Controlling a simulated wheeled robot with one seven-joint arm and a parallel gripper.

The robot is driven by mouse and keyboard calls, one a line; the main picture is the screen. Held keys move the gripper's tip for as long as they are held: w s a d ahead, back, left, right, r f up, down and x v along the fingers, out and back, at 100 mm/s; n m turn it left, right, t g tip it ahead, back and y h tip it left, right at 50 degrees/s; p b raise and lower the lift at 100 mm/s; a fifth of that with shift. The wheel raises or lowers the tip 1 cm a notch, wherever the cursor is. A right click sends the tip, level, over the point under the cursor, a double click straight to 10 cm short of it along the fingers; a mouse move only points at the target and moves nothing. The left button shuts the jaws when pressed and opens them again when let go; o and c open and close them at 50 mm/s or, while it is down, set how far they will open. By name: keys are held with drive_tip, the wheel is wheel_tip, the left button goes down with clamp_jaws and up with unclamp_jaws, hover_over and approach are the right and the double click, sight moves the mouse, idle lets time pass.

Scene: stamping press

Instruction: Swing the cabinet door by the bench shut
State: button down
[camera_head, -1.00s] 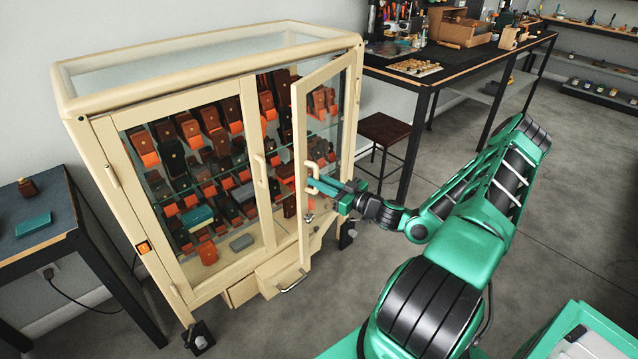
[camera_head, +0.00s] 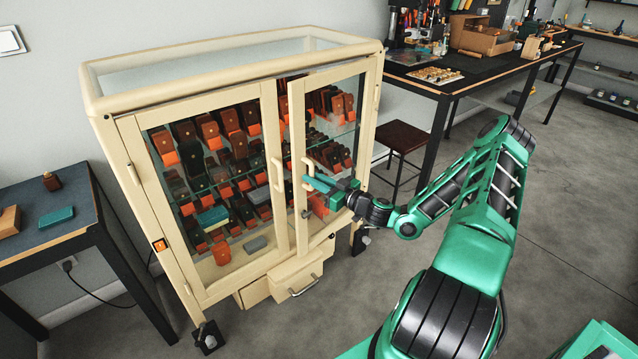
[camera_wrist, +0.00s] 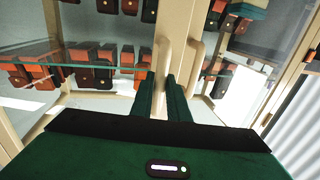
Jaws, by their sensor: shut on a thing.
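The cream cabinet (camera_head: 110,103) has two glass doors with wallets and boxes behind them. Its right door (camera_head: 297,120) stands slightly ajar, its free edge a little in front of the left door (camera_head: 130,140). My gripper (camera_head: 312,183) is shut on the right door's handle (camera_head: 306,170). In the wrist view my two green fingers (camera_wrist: 168,98) close around a cream handle bar (camera_wrist: 163,62). A second handle (camera_wrist: 193,62) stands close beside it. The left door's handle (camera_head: 277,175) shows in the head view. The fingers hide part of the held handle.
A drawer (camera_head: 296,280) under the doors sticks out a little. A dark stool (camera_head: 402,137) stands right of the cabinet, by the black workbench (camera_head: 440,88). A blue-topped table (camera_head: 80,195) is at the left. The floor in front is clear.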

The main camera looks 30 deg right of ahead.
sight(305, 171)
drive_tip(key=shift+w+d+r, duration=0.1)
drive_tip(key=shift+w, duration=0.85)
drive_tip(key=shift+x, duration=2)
drive_tip(key=c, duration=1.9)
unclamp_jaws()
drive_tip(key=shift+d, duration=0.15)
drive_tip(key=shift+o, duration=1.4)
drive_tip(key=shift+a, duration=0.2)
